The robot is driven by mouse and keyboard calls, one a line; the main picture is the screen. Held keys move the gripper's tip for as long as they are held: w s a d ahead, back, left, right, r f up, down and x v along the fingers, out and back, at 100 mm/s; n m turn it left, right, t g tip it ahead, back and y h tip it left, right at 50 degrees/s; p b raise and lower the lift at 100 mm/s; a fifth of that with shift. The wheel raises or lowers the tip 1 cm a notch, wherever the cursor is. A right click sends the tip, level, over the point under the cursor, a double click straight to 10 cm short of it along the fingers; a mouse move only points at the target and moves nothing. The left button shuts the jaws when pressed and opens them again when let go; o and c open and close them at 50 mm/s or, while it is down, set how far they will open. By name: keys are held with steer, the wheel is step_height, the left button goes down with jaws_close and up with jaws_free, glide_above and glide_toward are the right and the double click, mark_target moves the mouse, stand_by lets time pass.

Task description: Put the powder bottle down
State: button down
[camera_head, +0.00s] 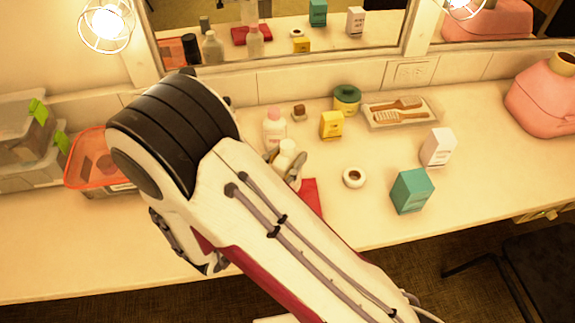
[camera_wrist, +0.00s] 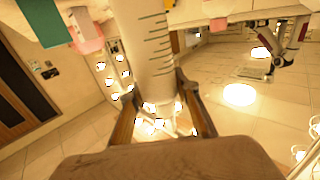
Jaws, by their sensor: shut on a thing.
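My gripper (camera_head: 291,170) is mostly hidden behind my arm, with its fingers showing near the middle of the counter. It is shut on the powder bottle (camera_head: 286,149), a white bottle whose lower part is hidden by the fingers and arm. In the wrist view the bottle (camera_wrist: 146,45) is pale with dark graduation marks and sits between the two fingers (camera_wrist: 160,108). I cannot tell whether its base touches the counter. A white bottle with a pink cap (camera_head: 274,128) stands just behind it.
A red cloth (camera_head: 311,195) lies beside the gripper. A yellow box (camera_head: 331,125), green-lidded jar (camera_head: 346,98) and brush tray (camera_head: 403,113) stand behind. A white roll (camera_head: 354,177), teal box (camera_head: 411,191) and white box (camera_head: 438,147) are to the right. An orange bin (camera_head: 88,172) is left.

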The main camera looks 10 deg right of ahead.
steer(key=shift+f, duration=1.75)
steer(key=c, duration=1.5)
jaws_free()
steer(key=shift+v, duration=6)
